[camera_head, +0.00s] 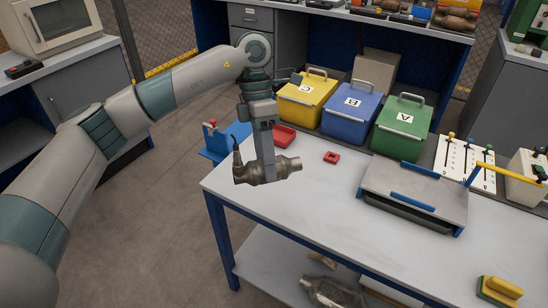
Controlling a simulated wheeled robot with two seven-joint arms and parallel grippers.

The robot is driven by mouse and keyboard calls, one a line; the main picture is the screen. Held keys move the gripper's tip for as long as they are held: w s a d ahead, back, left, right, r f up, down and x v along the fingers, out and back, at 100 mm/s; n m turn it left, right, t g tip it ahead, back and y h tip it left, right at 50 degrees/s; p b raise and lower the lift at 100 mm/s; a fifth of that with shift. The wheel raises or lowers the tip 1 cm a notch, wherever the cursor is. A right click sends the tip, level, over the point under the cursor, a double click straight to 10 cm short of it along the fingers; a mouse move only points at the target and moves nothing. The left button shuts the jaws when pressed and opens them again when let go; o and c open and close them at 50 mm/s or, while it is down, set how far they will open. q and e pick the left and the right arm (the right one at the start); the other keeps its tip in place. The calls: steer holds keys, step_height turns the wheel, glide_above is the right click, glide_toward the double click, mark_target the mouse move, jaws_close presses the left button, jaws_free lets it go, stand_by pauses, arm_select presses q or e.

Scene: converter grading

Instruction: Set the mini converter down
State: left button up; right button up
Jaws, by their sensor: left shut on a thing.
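My left gripper (266,152) points down and is shut on the mini converter (287,168), a small dull metal canister with narrower ends and a dark lead standing up at its left. The converter lies roughly level, over the left end of the white workbench (330,215). Whether its underside touches the bench cannot be told. My right gripper is not in view.
Yellow (305,103), blue (352,114) and green (400,130) lidded bins marked C, B and A line the back. A grey plate fixture (413,195) with blue bars stands right. A small red block (331,157) and red tray (284,138) lie near the converter. The front middle is clear.

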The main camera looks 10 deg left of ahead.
mark_target(248, 173)
arm_select(q)
steer(key=s+a+m+y, duration=0.1)
steer(key=m, duration=0.2)
steer(key=s+a+r+m+y, duration=0.1)
steer(key=m, duration=0.2)
steer(key=s+a+m+y, duration=0.1)
steer(key=s+m, duration=0.1)
steer(key=m, duration=0.2)
steer(key=shift+r+y, duration=0.3)
steer(key=s+a+r+m+t+y, duration=0.2)
steer(key=s+a+m, duration=0.3)
steer(key=m, duration=0.8)
steer(key=shift+s+a+m+t+y, duration=0.3)
steer(key=shift+s+t, duration=0.1)
steer(key=shift+t, duration=0.5)
